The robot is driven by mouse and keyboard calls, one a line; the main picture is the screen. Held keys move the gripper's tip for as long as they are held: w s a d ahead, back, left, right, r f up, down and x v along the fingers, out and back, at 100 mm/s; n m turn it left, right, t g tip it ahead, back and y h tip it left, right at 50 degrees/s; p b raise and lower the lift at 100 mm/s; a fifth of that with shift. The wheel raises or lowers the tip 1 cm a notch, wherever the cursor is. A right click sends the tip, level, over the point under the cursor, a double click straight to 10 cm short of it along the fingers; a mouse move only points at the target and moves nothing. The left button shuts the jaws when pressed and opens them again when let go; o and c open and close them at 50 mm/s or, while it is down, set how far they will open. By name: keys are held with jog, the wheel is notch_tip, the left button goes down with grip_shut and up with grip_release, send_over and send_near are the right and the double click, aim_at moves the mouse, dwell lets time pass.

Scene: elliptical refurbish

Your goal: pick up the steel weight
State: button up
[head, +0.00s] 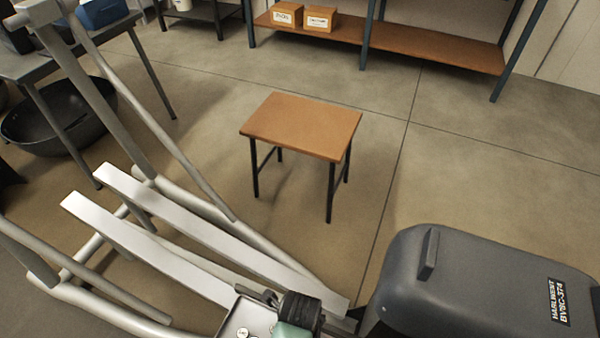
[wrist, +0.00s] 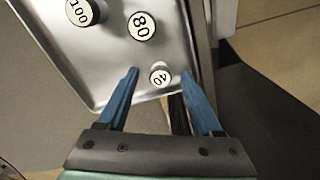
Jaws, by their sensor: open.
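Three round steel weights with pale numbered tops show in the wrist view. One marked 100 (wrist: 82,12) is at the upper left, one marked 80 (wrist: 142,26) is right of it, and a smaller one (wrist: 160,76) is lower, its number turned and hard to read. They are on a grey metal tray (wrist: 75,70). My gripper (wrist: 159,73) is open, with its blue fingers apart and the small weight showing between their tips. I cannot tell their height difference. In the head view the tray (head: 247,313) is at the bottom edge, partly hidden by my arm.
White and grey tubular machine frames (head: 190,255) fill the left, and a dark grey housing (head: 480,285) stands at the lower right. A small wooden table (head: 302,125) is bare. A shelf with two boxes (head: 287,15) is at the back. Floor around the table is clear.

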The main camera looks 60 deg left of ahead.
jog(key=shift+c, duration=0.4)
grip_shut()
